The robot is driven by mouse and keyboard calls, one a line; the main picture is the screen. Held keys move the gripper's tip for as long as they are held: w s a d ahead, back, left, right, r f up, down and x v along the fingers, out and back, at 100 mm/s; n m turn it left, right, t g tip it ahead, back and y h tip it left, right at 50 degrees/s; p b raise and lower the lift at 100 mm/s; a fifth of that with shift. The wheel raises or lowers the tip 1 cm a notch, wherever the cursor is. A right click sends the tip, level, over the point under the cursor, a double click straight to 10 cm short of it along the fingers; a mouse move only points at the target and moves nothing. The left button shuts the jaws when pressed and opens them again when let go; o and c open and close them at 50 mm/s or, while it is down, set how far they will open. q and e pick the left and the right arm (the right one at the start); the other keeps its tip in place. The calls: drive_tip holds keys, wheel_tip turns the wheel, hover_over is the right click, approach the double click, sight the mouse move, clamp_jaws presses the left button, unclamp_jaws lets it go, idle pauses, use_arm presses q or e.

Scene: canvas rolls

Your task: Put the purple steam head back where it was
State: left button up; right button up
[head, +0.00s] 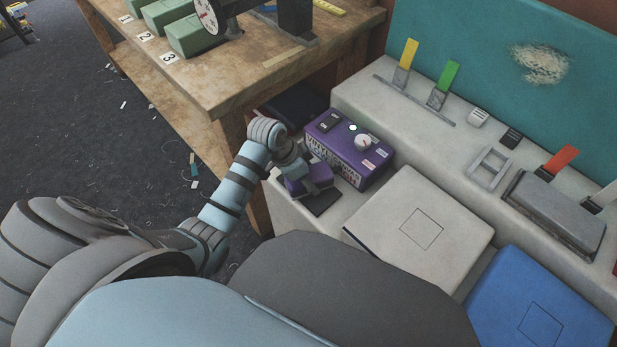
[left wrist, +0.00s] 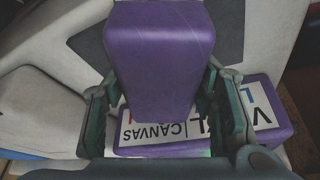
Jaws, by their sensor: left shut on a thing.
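My left gripper (head: 303,178) is shut on the purple steam head (head: 317,186), a rounded purple block. In the left wrist view the steam head (left wrist: 160,60) sits between the two dark green fingers. It is just in front of the purple control box (head: 373,172), over or at a dark flat pad (head: 324,203) on the pale bench; I cannot tell whether it touches the pad. The pad also shows in the left wrist view (left wrist: 92,42). The box's white VINYL/CANVAS label (left wrist: 150,133) is partly hidden by the steam head. My right gripper is not in view.
A pale square-marked platen (head: 408,220) lies right of the pad, with a blue one (head: 530,318) beyond. Yellow (head: 409,53) and green (head: 448,75) levers stand at the bench's back. A wooden table (head: 262,70) with green blocks is close to my left arm.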

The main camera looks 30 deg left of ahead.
use_arm(q)
drive_tip(key=o, duration=1)
drive_tip(key=shift+f, duration=0.1)
drive_tip(key=p+v, duration=0.5)
drive_tip(key=v, duration=0.7)
